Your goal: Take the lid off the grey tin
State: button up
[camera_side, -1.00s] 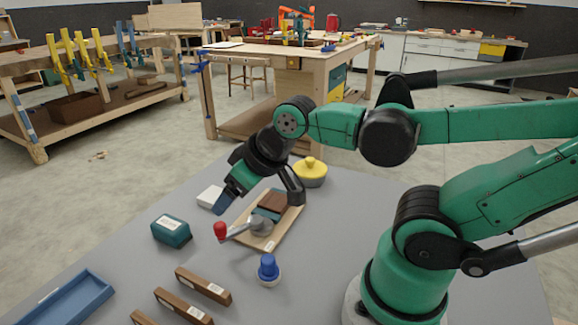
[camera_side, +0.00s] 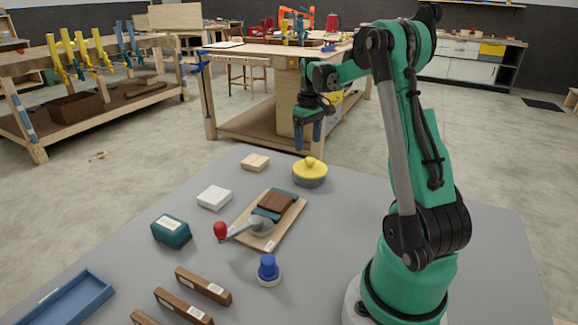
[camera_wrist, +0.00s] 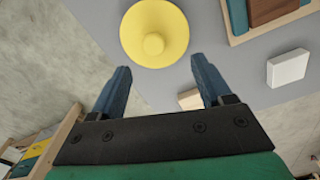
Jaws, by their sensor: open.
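The grey tin (camera_side: 310,182) stands near the far edge of the grey table, with its yellow lid (camera_side: 311,168) seated on top. The lid is round with a small knob. In the wrist view the lid (camera_wrist: 153,32) shows from above, beyond my fingertips, and hides the tin's body. My gripper (camera_side: 309,142) hangs above the far table edge, higher than the lid and apart from it. Its two blue fingers are open with nothing between them, as the wrist view (camera_wrist: 160,70) also shows.
A wooden board (camera_side: 287,221) holding a brown and teal block and a red-knobbed lever lies nearby. A white box (camera_side: 214,198), a small wooden block (camera_side: 255,162), a teal box (camera_side: 171,231) and a blue-topped piece (camera_side: 268,271) stand around it. The table right of the tin is clear.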

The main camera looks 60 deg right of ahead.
aim_at(309, 158)
jog(key=shift+s+d+f, duration=0.15)
jog(key=shift+d+f, duration=0.15)
jog(key=shift+f, duration=2.7)
grip_shut()
